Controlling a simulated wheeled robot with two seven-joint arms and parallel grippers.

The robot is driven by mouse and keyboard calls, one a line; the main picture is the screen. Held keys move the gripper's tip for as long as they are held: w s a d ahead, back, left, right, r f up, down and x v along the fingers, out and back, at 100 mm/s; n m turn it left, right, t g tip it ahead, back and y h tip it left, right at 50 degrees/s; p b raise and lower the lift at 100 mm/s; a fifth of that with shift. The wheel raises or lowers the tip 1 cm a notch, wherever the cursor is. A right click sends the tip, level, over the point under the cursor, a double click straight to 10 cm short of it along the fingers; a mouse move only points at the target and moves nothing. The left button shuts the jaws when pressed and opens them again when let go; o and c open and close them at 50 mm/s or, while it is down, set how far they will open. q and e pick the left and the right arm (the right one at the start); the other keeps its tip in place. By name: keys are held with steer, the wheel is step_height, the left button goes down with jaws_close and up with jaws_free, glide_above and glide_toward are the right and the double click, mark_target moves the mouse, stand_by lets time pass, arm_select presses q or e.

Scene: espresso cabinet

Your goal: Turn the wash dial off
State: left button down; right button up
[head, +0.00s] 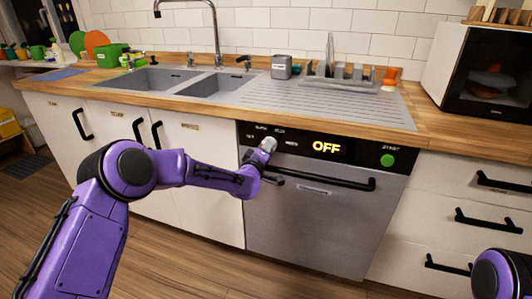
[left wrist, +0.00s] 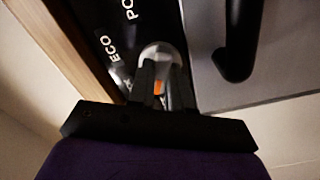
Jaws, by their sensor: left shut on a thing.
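The wash dial (head: 269,144) is a silvery round knob on the left of the dishwasher's black control panel. The panel's display (head: 326,148) reads OFF in yellow letters. My left gripper (head: 261,159) is at the dial, its fingers shut on it. In the left wrist view the dial (left wrist: 161,53) sits between the two dark fingertips (left wrist: 160,86), with a small orange mark showing on it. Labels including ECO (left wrist: 112,48) show beside the dial; the fingers hide part of the panel. My right gripper is out of view; only a piece of my right arm shows at the lower right.
The dishwasher (head: 315,220) has a black bar handle (head: 325,179) just below the panel, close to my left gripper. A green button (head: 387,160) is at the panel's right. The wooden counter (head: 440,122) overhangs above. White cabinets flank the dishwasher; the floor in front is clear.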

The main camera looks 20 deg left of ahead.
arm_select(q)
steer(key=shift+f+n+b, duration=0.1)
steer(key=shift+n+b, duration=0.3)
steer(key=shift+n, duration=0.7)
steer(key=c, duration=1)
jaws_free()
steer(key=shift+c, duration=0.2)
steer(key=s, duration=1)
steer(key=shift+s+a, duration=0.15)
steer(key=shift+s, duration=0.1)
